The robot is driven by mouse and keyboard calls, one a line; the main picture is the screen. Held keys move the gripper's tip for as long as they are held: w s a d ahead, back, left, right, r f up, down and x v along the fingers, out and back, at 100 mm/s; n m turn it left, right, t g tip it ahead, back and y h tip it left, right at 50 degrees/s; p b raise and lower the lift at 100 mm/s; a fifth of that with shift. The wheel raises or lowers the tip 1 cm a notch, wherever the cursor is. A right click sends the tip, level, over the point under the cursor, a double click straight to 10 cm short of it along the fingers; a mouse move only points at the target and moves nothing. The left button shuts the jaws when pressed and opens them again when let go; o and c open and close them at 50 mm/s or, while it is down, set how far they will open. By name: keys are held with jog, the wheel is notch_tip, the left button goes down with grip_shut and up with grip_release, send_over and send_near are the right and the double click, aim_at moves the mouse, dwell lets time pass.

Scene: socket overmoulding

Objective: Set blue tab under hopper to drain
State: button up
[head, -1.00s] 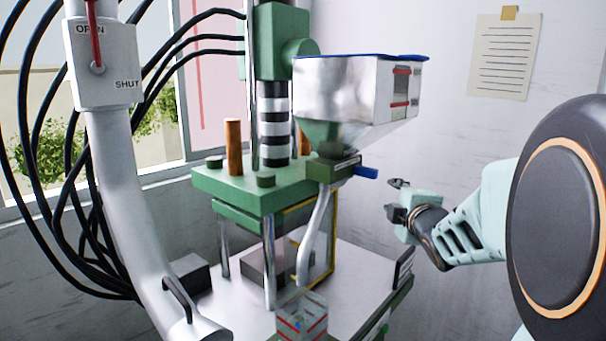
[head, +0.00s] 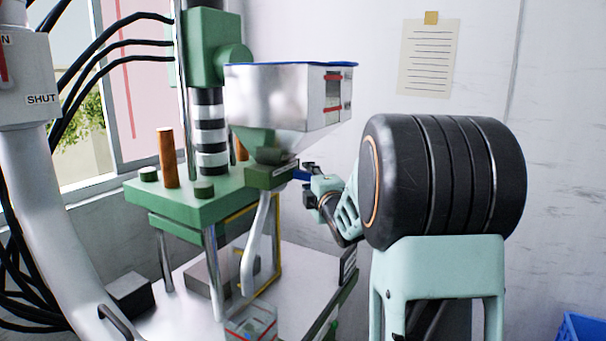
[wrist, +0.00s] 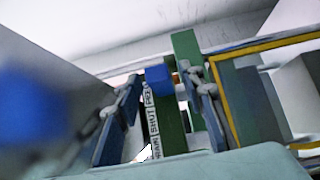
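The hopper (head: 285,95) is a shiny metal bin with a blue rim on the green press. Its blue tab (head: 302,174) sticks out of the green block (head: 268,178) below it. In the wrist view the blue tab (wrist: 158,78) shows beside the FEED end of a strip (wrist: 153,125) lettered FEED, SHUT and DRAIN. My gripper (head: 308,184) is at the tab in the head view. In the wrist view my gripper (wrist: 162,95) is open, with one finger on each side of the tab. I cannot tell whether either finger touches it.
A metal chute (head: 257,240) runs down from the block to a clear box (head: 250,324). A yellow-edged frame (head: 278,240) stands close behind the chute. A white pipe (head: 45,200) with an OPEN/SHUT lever is at left. A blue crate (head: 582,328) sits bottom right.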

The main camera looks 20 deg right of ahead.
jog(key=shift+w, duration=0.8)
grip_shut()
